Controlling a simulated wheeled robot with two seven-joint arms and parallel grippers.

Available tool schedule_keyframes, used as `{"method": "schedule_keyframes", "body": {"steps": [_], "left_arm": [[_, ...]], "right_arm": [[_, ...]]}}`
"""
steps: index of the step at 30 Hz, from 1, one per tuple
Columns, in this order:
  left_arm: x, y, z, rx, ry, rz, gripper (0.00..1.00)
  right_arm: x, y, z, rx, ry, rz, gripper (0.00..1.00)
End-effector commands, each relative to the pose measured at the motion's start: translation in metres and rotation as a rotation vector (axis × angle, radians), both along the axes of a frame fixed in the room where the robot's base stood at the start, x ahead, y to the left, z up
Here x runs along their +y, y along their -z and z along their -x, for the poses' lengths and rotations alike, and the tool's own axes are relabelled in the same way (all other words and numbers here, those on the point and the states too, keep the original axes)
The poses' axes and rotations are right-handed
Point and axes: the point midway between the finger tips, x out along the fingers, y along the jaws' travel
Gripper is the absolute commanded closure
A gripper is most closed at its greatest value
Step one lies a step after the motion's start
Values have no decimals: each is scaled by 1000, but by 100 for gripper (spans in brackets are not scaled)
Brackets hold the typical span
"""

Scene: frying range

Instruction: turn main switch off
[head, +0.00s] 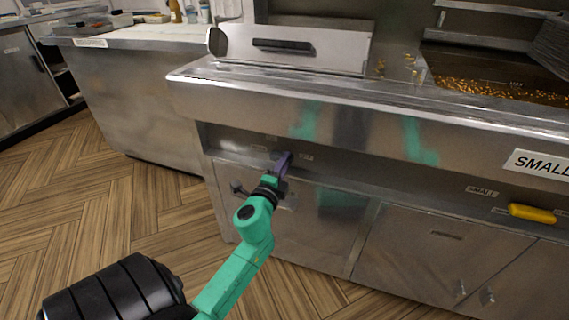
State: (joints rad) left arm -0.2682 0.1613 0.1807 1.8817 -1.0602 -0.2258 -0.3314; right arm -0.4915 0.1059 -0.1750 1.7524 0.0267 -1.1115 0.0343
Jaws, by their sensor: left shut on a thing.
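The main switch (284,161) appears as a purple handle on the recessed front panel of the steel frying range, below the counter lip. My left gripper (279,176), at the end of the green arm, is at the handle and shut on it. The gripper hides the handle's lower part. Small labels sit on the panel on both sides of the handle; their text is too small to read. My right gripper is not in view.
The steel counter (330,98) overhangs the panel just above my left gripper. Cabinet doors (420,245) are below. A yellow handle (532,214) is on the panel at right. A lidded fryer (290,45) is above. Wooden floor (120,215) is clear at left.

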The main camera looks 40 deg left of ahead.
Motion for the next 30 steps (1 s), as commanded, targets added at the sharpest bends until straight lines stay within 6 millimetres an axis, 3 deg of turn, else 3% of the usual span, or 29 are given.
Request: {"method": "schedule_keyframes", "body": {"steps": [6,7,9,22,25,30], "left_arm": [[1,-2,0,-2,-1,-5,100],[1,-2,0,-2,-2,-5,69],[1,-1,0,-2,-2,-4,43],[-3,2,9,1,0,1,43],[-9,3,27,2,-1,3,43],[-25,8,73,3,-2,2,43]], "right_arm": [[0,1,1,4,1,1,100],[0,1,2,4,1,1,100],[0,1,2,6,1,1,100],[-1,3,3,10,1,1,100],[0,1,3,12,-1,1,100],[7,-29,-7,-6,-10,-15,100]]}}
